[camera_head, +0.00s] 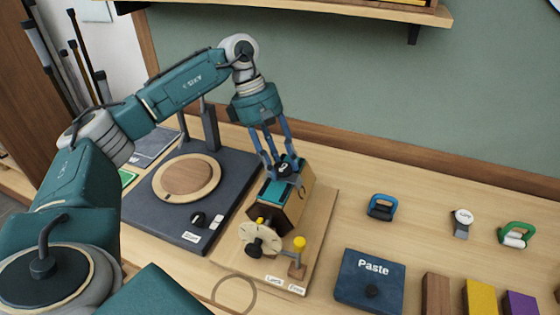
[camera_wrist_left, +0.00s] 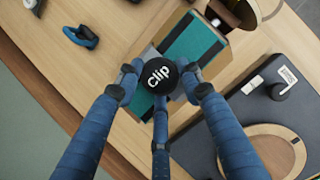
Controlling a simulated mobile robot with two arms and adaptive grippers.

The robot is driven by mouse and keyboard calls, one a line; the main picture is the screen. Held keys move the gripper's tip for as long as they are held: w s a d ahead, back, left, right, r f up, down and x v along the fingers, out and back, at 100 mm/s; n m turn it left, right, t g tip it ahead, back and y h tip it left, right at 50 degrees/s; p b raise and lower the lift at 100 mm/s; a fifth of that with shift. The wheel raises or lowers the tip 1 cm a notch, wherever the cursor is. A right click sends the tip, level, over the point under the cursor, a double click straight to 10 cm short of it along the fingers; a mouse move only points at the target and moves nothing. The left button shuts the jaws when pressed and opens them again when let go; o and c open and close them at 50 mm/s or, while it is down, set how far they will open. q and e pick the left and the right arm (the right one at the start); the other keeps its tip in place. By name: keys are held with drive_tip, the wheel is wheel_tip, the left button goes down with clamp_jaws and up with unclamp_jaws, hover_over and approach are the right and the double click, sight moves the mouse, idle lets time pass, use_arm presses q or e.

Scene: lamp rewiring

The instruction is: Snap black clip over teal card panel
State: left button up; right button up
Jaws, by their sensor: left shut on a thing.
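A round black clip (camera_head: 287,168), labelled "clip" on top, sits between the blue fingers of my left gripper (camera_head: 282,165). The clip also shows in the left wrist view (camera_wrist_left: 158,77), with the three fingers of the gripper (camera_wrist_left: 160,95) closed around it. The teal card panel (camera_head: 271,190) lies on top of a wooden block stand. In the left wrist view the teal panel (camera_wrist_left: 195,42) extends under the clip, at its upper right. The clip is over the panel's far end; I cannot tell whether it touches it. My right gripper is out of view.
The stand is on a wooden board (camera_head: 315,245) with a crank wheel (camera_head: 260,238) and a yellow peg (camera_head: 299,243). A dark plate with a wooden ring (camera_head: 187,178) is left. A "Paste" box (camera_head: 370,280) and blue (camera_head: 380,207) and green (camera_head: 516,234) clamps are right.

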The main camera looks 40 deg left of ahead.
use_arm(q)
drive_tip(key=shift+s+f+b, duration=0.2)
drive_tip(key=shift+f+b, duration=0.1)
drive_tip(key=shift+f, duration=0.2)
idle(1.2)
drive_tip(key=o, duration=1.1)
drive_tip(key=shift+d, duration=0.1)
drive_tip(key=shift+o, duration=0.2)
drive_tip(key=shift+w, duration=0.1)
drive_tip(key=o, duration=0.6)
drive_tip(key=shift+r, duration=0.1)
drive_tip(key=shift+c, duration=0.2)
drive_tip(key=shift+r, duration=0.2)
drive_tip(key=shift+w+r+p, duration=0.1)
drive_tip(key=shift+r+p, duration=2.65)
drive_tip(key=shift+r, duration=1.2)
